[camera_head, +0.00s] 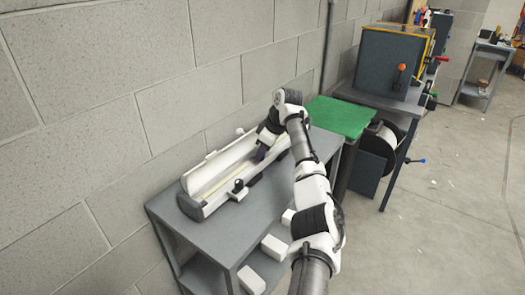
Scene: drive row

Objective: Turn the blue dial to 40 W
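I cannot make out a blue dial or any watt marking in the head view. A long white trough-shaped device (213,172) with a dark grey end lies on a grey table along the wall. My arm reaches over the table from the front. My gripper (260,154) points down at the far part of the device. Its fingers are small and dark, and I cannot tell whether they are open or touch anything. The arm and gripper hide the far end of the device. A small black knob-like part (238,186) sits on its front side.
The grey table (232,234) has several white blocks (273,247) on its lower shelf. A green-topped stand (338,115) adjoins it. Open floor lies right.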

